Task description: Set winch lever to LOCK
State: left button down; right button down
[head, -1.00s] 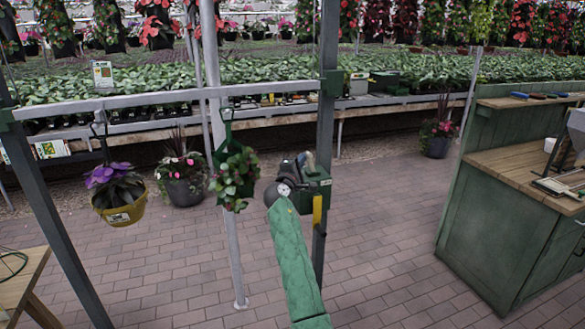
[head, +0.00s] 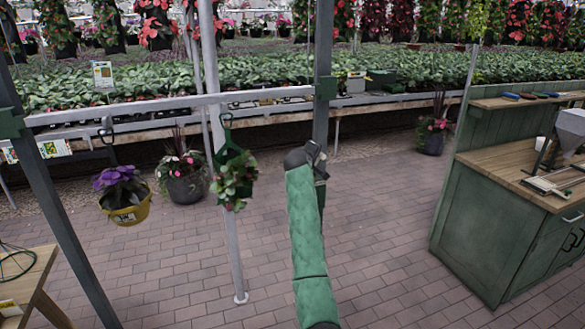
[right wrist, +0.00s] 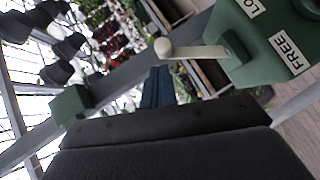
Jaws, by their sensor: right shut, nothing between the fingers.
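The green winch box (right wrist: 262,62) is at the upper right of the right wrist view. Its face carries a FREE label (right wrist: 290,52) and a partly cut-off label starting "LO" (right wrist: 255,7). The pale winch lever (right wrist: 195,50) sticks out from the box to the left and ends in a round knob. My right gripper (right wrist: 157,86) is shut and empty, below the lever in that view, with a visible gap to it. In the head view my right gripper (head: 317,160) is at the dark post, and my arm and hand hide the winch. My left gripper is out of view.
The dark post (head: 322,100) carries a pale horizontal rail (head: 170,104). A green workbench (head: 485,225) stands right. The brick floor between is clear.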

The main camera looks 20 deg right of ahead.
jog(key=shift+d+f, duration=0.1)
jog(key=shift+d, duration=0.5)
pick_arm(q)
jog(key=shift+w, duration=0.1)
pick_arm(e)
jog(key=shift+d, duration=0.1)
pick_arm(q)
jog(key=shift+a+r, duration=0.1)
